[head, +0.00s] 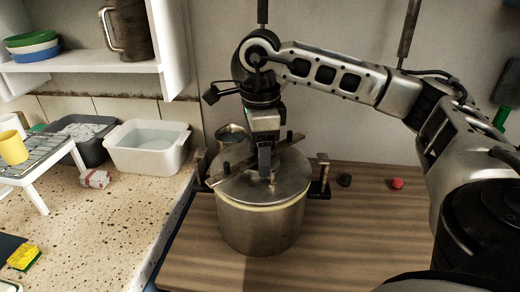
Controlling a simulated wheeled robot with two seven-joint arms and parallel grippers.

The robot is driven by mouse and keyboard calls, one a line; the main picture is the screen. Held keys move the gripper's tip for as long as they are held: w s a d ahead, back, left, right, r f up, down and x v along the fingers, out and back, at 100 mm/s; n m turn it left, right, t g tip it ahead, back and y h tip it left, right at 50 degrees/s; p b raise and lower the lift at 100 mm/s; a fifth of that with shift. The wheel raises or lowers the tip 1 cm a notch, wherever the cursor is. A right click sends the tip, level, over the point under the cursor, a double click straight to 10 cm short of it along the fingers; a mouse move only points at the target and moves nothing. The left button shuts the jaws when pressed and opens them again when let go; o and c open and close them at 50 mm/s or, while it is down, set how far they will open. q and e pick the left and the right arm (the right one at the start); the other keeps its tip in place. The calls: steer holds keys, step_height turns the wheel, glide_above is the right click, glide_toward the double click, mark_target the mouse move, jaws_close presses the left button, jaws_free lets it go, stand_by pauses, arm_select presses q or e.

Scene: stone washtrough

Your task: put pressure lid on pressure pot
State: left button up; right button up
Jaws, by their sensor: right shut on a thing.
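The metal pressure pot (260,230) stands on the wooden surface in the middle of the head view. The round pressure lid (290,180) is over the pot's mouth. A pale ring shows between its front edge and the pot wall. I cannot tell whether the lid is fully seated. My right gripper (266,170) points down over the lid and is shut on it near its middle; the exact grip is partly hidden by the fingers. My left gripper is not in view.
A black knob (345,180) and a red knob (397,184) are right of the pot on the wooden surface (360,235). A speckled counter (110,220) at left holds a white basin (147,146), a rack (38,155) with a yellow cup (13,148), and a sponge (23,257).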

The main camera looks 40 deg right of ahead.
steer(key=shift+f, duration=0.2)
stand_by(0.3)
steer(key=o, duration=1.5)
steer(key=shift+o, duration=1)
steer(key=shift+f, duration=0.1)
steer(key=shift+r+p, duration=1.05)
steer(key=shift+r, duration=0.65)
steer(key=shift+r+p, duration=1.45)
steer(key=shift+r, duration=0.5)
